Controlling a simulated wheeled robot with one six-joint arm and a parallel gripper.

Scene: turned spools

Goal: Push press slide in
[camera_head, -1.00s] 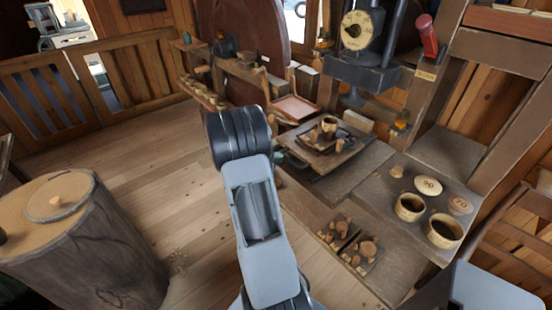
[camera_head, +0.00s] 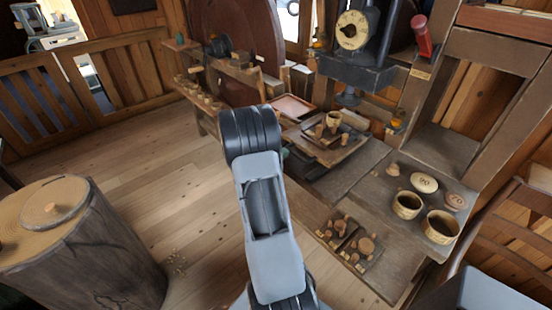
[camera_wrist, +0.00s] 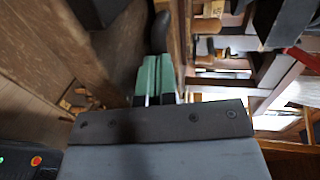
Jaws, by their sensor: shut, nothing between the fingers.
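The press slide (camera_head: 347,154) is a flat wooden plate on a dark bed. It carries a small cup (camera_head: 333,119) and several wooden pegs. It sits in front of and below the press head (camera_head: 355,72), which has a round dial (camera_head: 352,30). My gripper is mostly hidden behind my arm in the head view; only a bit of green shows left of the slide. In the wrist view my gripper (camera_wrist: 155,80) shows green fingers, close together and empty. I cannot tell whether they touch the slide.
A bench at right holds two cups (camera_head: 440,227), numbered discs (camera_head: 424,183) and a divided tray (camera_head: 350,240) of turned pieces. A red handle (camera_head: 421,36) hangs beside the press. A large stump (camera_head: 80,240) stands at left.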

